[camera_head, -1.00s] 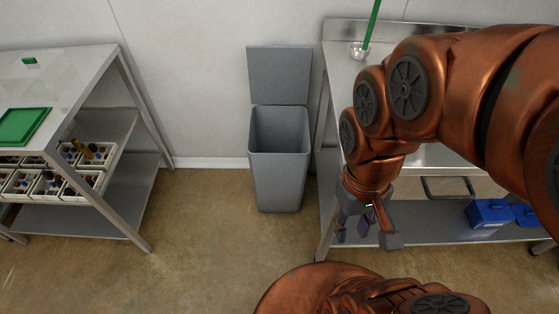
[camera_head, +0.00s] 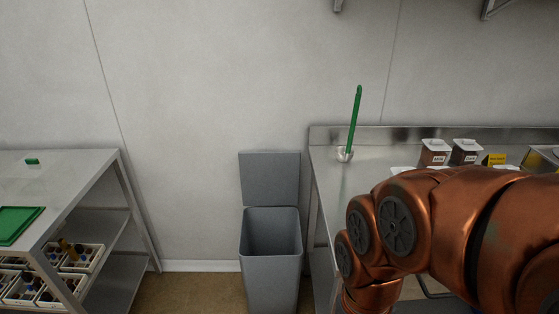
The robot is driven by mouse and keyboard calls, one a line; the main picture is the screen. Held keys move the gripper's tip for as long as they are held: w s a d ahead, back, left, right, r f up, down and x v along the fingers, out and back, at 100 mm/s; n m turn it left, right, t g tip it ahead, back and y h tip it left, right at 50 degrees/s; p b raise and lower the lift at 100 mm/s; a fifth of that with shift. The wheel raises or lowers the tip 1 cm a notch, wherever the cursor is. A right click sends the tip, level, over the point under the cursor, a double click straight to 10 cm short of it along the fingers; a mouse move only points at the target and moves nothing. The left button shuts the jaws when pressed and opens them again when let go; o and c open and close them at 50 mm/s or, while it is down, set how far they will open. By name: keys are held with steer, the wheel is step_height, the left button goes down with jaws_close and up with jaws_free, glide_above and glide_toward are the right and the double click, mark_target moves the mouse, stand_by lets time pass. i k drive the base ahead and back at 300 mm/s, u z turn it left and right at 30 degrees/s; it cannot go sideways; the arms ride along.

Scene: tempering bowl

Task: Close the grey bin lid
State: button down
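The grey bin (camera_head: 271,268) stands on the floor against the wall, between two metal tables. Its grey lid (camera_head: 270,178) is open, standing upright at the back edge against the wall. The dark inside of the bin shows. My copper arm comes in from the right, in front of the right table. My gripper is below the lower edge of the picture and does not show now. No part of my arm touches the bin or the lid in this view.
The right steel table (camera_head: 380,155) holds a green-handled ladle (camera_head: 354,125) and several labelled containers (camera_head: 435,152). The left table (camera_head: 75,170) bears a green board (camera_head: 18,224), with bottle crates (camera_head: 50,283) below. Floor shows left of the bin.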

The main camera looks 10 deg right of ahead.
mark_target(268, 179)
steer(key=z, duration=0.2)
steer(key=k, duration=0.3)
steer(key=u, duration=0.8)
steer(key=i, duration=1.1)
steer(key=z, duration=0.1)
